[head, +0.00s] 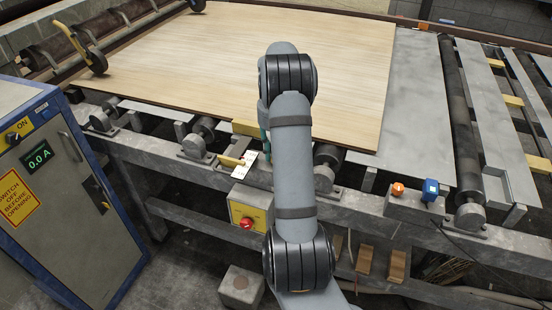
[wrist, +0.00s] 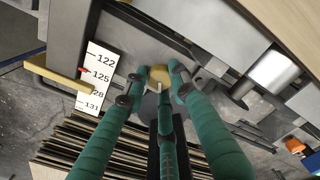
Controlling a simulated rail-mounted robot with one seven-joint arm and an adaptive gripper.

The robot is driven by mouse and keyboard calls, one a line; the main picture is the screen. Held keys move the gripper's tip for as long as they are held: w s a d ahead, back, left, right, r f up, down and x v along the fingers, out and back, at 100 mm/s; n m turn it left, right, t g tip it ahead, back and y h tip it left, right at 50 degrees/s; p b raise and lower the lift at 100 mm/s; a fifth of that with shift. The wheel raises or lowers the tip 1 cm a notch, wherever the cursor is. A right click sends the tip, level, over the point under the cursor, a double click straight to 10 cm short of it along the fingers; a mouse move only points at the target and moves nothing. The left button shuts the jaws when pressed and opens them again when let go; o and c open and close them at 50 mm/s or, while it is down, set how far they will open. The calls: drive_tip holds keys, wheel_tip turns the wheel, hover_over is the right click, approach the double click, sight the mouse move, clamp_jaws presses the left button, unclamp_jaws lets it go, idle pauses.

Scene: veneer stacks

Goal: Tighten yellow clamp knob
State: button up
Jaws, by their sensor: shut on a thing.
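The yellow clamp knob (wrist: 158,76) sits between my green fingertips in the wrist view. My gripper (wrist: 160,80) is shut on it, with a finger on each side and a third finger below. In the head view only a sliver of my green gripper (head: 265,143) shows beside my arm, and the knob is hidden. A white scale (wrist: 92,88) with numbers 122 to 131 lies left of the knob, and a red pointer (wrist: 82,70) is near 125. The scale (head: 249,164) also shows in the head view.
A large veneer sheet (head: 220,55) lies on the rollers behind. A yellow box with a red knob (head: 246,223) hangs below the rail. A grey cabinet (head: 55,190) stands at left.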

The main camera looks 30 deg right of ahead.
idle(0.4)
drive_tip(key=shift+m+b, duration=0.9)
drive_tip(key=shift+m, duration=0.9)
drive_tip(key=shift+f+m+b, duration=0.1)
drive_tip(key=shift+m+b, duration=0.35)
drive_tip(key=shift+m, duration=0.35)
drive_tip(key=o, duration=0.8)
drive_tip(key=shift+r, duration=0.2)
wheel_tip(320, 180, up, 6)
drive_tip(key=p, duration=0.5)
drive_tip(key=shift+f, duration=0.1)
